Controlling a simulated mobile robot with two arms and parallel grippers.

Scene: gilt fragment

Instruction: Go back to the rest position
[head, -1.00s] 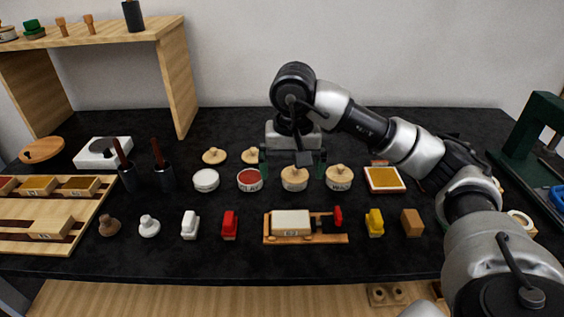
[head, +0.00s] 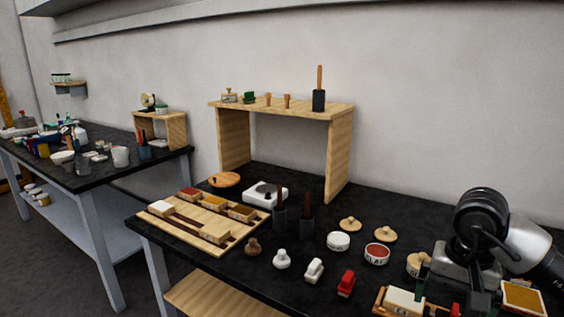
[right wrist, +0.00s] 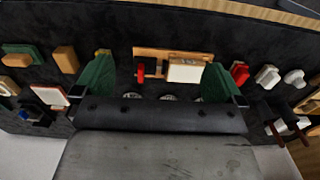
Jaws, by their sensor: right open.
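My right gripper is open and empty, with its two green fingers wide apart in the right wrist view (right wrist: 158,84). In the head view it is at the lower right (head: 460,288), partly cut by the frame edge, above the dark bench (head: 232,277). The wooden holder with a cream block (right wrist: 187,71) lies beyond the fingertips in the wrist view, apart from them. Lidded jars (head: 420,263) stand close to the gripper in the head view. My left gripper is not in view.
A wooden shelf (head: 340,170) stands at the back of the bench. A slatted tray (head: 160,222), dark pots with handles (head: 306,234), small stamps (head: 314,270) and round tins (head: 338,241) crowd the bench. Another cluttered table (head: 100,250) is at left, with clear floor between.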

